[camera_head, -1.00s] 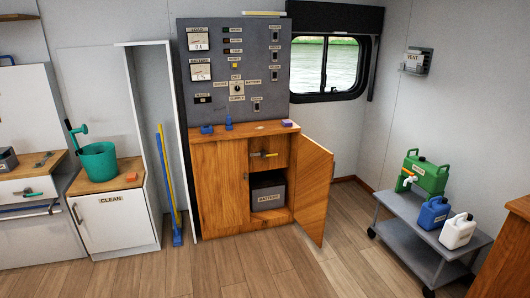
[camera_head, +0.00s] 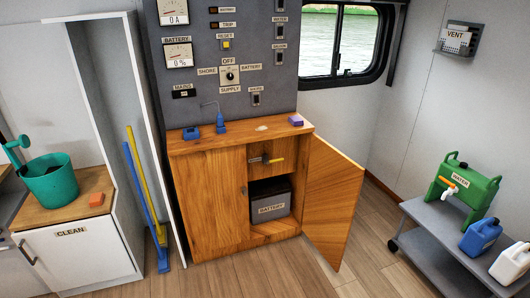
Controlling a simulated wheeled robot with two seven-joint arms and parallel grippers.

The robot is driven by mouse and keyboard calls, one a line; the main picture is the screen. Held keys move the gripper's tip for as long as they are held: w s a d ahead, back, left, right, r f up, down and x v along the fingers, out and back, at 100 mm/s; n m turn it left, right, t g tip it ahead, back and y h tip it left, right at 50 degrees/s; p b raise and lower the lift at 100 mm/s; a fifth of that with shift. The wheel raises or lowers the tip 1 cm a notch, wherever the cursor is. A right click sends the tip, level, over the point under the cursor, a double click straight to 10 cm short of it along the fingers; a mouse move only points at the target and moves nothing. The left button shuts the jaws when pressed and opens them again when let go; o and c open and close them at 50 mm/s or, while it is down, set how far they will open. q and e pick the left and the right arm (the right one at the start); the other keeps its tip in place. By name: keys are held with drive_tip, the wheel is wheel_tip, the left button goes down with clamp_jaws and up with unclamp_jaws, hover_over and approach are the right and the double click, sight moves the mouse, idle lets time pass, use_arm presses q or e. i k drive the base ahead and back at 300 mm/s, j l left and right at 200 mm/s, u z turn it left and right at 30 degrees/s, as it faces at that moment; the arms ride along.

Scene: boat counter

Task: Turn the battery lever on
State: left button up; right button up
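The battery lever (camera_head: 266,160) is a small handle with a yellow end, mounted on the back panel inside the wooden cabinet (camera_head: 210,201). It lies about level, with the yellow end to the right. Below it the grey box labelled BATTERY (camera_head: 270,204) sits on the cabinet floor. The cabinet's right door (camera_head: 330,198) stands open and its left door is shut. The grey control panel (camera_head: 230,95) above carries gauges, switches and a rotary supply knob (camera_head: 230,75). Neither of my grippers is in view.
A blue plug (camera_head: 221,126), a blue block (camera_head: 191,133) and a purple block (camera_head: 296,120) lie on the cabinet top. A grey cart (camera_head: 432,236) with containers stands at the right. The open door juts into the floor space. Wooden floor before the cabinet is clear.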

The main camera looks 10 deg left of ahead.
sight(267, 161)
drive_tip(key=i+j, duration=0.65)
drive_tip(key=i, duration=0.3)
drive_tip(key=i+j+u, duration=0.1)
drive_tip(key=i+j, duration=0.25)
drive_tip(key=i, duration=0.1)
